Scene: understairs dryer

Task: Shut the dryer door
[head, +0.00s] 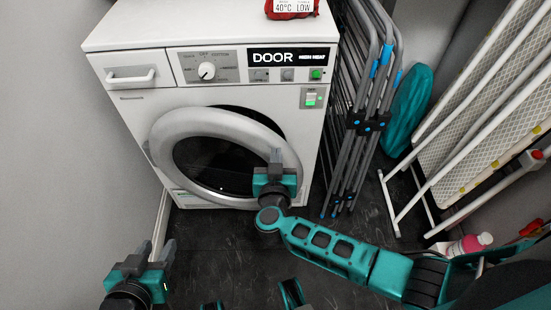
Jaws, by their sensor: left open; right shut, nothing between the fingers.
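The white dryer (115,105) stands against the back wall, and its display (288,57) reads "DOOR". Its round door (178,125) has a pale grey rim and dark glass. The door looks slightly ajar, with a dark gap showing behind its upper right rim. My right gripper (276,156) is shut and empty in front of the door's right rim. I cannot tell whether it touches the rim. My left gripper (156,250) is open and empty, low at the left, in front of the dryer and apart from the door.
A folded drying rack (352,120) stands close to the dryer's right side. A teal oval item (407,110) and an ironing board (485,120) lean farther right. A pink bottle (468,245) is on the floor at right. A red packet (291,9) lies on the dryer. Dark floor (220,245) is clear in front.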

